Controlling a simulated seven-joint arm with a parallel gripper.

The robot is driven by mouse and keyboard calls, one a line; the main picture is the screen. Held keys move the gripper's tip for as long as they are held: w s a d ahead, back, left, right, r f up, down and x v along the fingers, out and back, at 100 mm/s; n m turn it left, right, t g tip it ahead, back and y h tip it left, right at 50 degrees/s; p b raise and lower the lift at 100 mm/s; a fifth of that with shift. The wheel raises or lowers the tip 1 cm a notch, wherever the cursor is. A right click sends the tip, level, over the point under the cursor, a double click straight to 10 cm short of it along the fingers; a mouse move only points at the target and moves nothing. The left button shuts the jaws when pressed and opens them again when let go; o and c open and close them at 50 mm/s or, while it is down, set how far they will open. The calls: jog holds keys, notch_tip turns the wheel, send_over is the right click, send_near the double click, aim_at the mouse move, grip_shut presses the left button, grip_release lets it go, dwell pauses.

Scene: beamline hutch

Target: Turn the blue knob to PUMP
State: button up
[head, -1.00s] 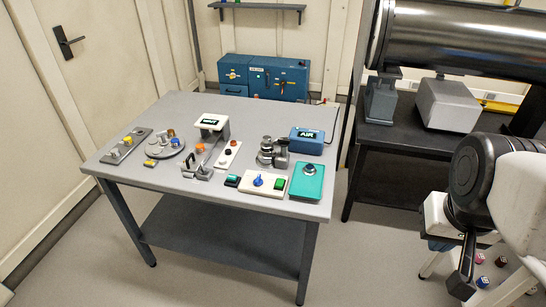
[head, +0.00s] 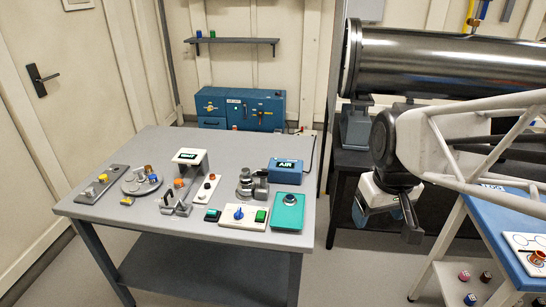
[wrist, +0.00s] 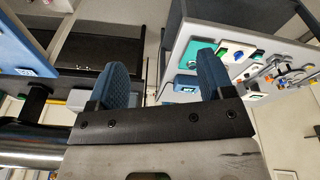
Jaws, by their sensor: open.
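The blue knob (head: 238,213) sits on a white panel (head: 228,222) near the front edge of the grey table (head: 160,225). A green button (head: 261,216) is on the same panel, right of the knob. The PUMP marking cannot be read at this size. My gripper (head: 385,213) hangs right of the table, well apart from the knob, with nothing between its fingers. In the wrist view my gripper (wrist: 163,72) shows two blue fingertips spread apart, and the white panel (wrist: 232,56) is beyond the right finger, small and turned around.
Right of the panel is a teal plate with a round knob (head: 289,201); behind it is the blue AIR box (head: 286,170). A dark green switch (head: 212,215) stands left. Clamps and a round tray (head: 142,187) are farther left. A blue-topped trolley (head: 515,235) stands at right.

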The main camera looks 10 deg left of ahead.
jog(key=w+a+f+n, duration=0.2)
jog(key=w+a+n, duration=0.1)
jog(key=w+a, duration=0.4)
jog(key=n+g, duration=0.2)
jog(key=n, duration=0.9)
send_over(238, 211)
jog(key=f, duration=1.7)
jog(key=shift+d, duration=0.2)
jog(key=shift+a+f, duration=0.25)
jog(key=shift+a, duration=0.05)
jog(key=shift+f, duration=0.15)
jog(key=shift+f, duration=3.75)
